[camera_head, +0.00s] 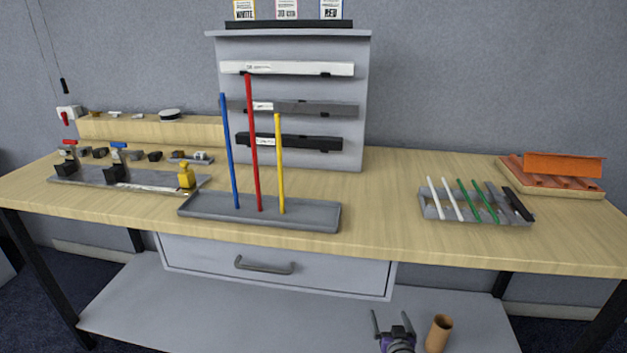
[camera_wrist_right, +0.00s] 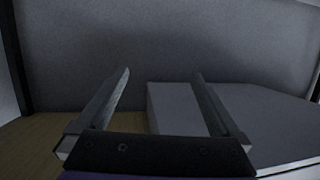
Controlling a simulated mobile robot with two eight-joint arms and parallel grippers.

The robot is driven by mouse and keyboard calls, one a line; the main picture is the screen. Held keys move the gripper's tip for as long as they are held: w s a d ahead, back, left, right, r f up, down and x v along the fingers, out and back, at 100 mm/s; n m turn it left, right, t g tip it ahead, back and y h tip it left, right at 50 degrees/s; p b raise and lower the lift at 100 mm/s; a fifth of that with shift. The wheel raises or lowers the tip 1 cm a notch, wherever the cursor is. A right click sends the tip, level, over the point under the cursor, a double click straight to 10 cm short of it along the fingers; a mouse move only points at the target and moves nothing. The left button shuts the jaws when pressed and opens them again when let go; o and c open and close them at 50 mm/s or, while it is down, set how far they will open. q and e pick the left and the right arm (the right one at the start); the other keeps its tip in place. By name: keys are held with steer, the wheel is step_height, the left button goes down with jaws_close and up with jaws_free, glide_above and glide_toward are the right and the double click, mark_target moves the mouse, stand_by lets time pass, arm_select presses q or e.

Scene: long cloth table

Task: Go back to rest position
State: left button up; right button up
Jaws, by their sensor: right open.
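My right gripper (camera_head: 391,316) is at the bottom of the head view, in front of the table and over the grey lower shelf in the picture. Its two fingers are apart with nothing between them. In the right wrist view, the open fingers (camera_wrist_right: 161,76) frame a dim grey wall and the corner of a pale box-like shape (camera_wrist_right: 180,107). My left gripper is in neither view.
A brown cardboard tube (camera_head: 438,335) stands just right of my right gripper. The wooden tabletop (camera_head: 385,225) carries a grey base (camera_head: 300,221) with blue, red and yellow upright rods, and a tray (camera_head: 432,210) of sticks. The drawer (camera_head: 330,278) below is shut.

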steer(key=s+a+r+n+g+y, duration=0.1)
steer(key=s+a+r+g, duration=0.25)
steer(key=s, duration=0.55)
steer(key=s+a+r+n+g+y, duration=0.1)
steer(key=s+a+r+g, duration=0.1)
steer(key=s+r, duration=0.45)
steer(key=s+d+f+m+g+h+p, duration=0.15)
steer(key=s+g, duration=0.35)
steer(key=s, duration=2)
arm_select(q)
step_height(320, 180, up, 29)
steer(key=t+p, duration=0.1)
steer(key=p, duration=2.4)
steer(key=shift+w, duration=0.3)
arm_select(e)
step_height(320, 180, up, 28)
steer(key=w+t, duration=0.1)
steer(key=shift+f, duration=0.25)
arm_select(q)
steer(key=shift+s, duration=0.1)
